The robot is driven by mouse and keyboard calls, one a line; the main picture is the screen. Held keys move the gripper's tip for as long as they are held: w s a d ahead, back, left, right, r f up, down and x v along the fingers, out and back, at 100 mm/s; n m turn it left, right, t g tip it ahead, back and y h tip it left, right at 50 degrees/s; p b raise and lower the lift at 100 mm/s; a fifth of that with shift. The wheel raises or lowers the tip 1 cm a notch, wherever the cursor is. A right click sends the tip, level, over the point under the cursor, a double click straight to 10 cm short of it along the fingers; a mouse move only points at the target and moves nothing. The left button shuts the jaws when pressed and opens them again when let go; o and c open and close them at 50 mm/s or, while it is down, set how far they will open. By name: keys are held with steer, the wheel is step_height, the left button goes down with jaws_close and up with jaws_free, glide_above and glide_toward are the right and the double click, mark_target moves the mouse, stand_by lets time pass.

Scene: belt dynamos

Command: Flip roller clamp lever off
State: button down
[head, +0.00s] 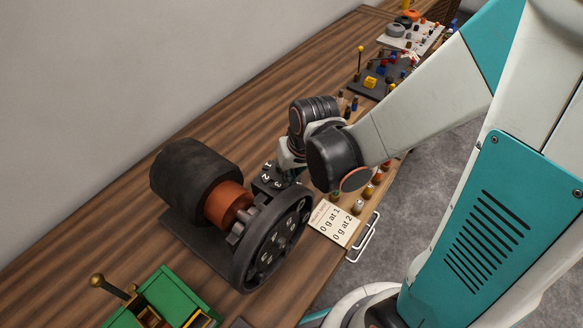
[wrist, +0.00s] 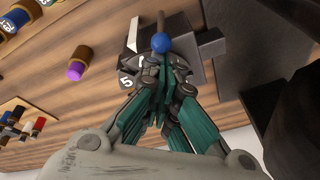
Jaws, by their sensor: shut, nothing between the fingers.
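A lever with a blue ball knob (wrist: 161,43) shows in the wrist view, standing at a dark block with white numerals. I cannot tell whether it is the roller clamp lever or which way it is set. My gripper (wrist: 165,66) is shut and empty, its tips right beside the knob; contact is unclear. In the head view, my gripper (head: 289,168) is partly hidden by my wrist, over the dark numbered block (head: 269,179) by the dynamo. The dynamo has a black cylinder (head: 190,170), an orange-brown roller (head: 229,204) and a dark spoked wheel (head: 272,240).
A note card (head: 334,222) lies right of the wheel, near the bench edge with its metal handle (head: 364,238). A green box (head: 165,296) stands at the front. Small coloured parts and trays (head: 380,75) crowd the far end. Bare wood (head: 215,105) lies along the wall.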

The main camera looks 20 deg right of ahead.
steer(key=shift+s+a, duration=0.25)
stand_by(0.3)
steer(key=shift+r, duration=0.15)
steer(key=shift+r+p, duration=0.6)
steer(key=shift+r, duration=0.15)
